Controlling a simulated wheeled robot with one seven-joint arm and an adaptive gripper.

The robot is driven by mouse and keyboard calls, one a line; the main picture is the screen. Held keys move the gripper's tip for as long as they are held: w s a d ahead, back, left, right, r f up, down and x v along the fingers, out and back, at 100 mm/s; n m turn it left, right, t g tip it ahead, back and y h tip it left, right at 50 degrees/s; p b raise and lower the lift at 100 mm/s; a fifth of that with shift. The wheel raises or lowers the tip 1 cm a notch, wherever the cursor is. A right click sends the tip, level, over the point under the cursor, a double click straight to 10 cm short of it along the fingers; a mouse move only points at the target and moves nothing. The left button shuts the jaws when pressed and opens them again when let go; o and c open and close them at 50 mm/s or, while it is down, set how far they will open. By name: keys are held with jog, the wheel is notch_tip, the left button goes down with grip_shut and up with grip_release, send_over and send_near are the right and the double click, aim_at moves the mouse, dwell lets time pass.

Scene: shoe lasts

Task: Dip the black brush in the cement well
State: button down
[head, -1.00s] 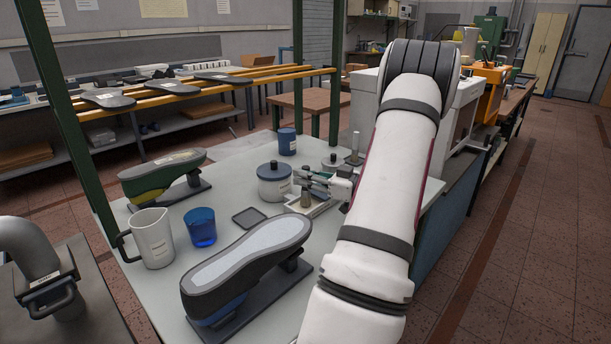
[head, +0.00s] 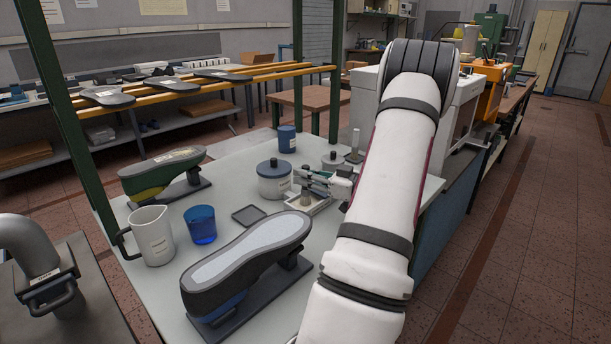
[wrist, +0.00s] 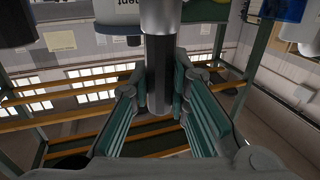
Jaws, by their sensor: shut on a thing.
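My gripper (wrist: 160,105), with teal finger pads, is shut on an upright, dark and grey cylinder, seemingly the black brush (wrist: 158,62). In the head view my gripper (head: 318,180) is over the right part of the bench, partly behind my arm. A small pale open tray (head: 318,208) sits just below it, perhaps with the cement well. The brush's lower end (head: 306,195) is at this tray; I cannot tell whether it touches anything or is inside a well.
A blue-lidded pot (head: 273,187) stands just left of the gripper, with a blue can (head: 287,140) behind. A dark square pad (head: 248,215), blue cup (head: 201,226), white jug (head: 153,238) and a large shoe last (head: 245,265) are nearer. Green posts (head: 55,95) frame the bench.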

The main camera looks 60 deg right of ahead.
notch_tip(320, 180, up, 7)
jog(key=p, duration=0.7)
jog(key=shift+p, duration=0.3)
dwell(0.8)
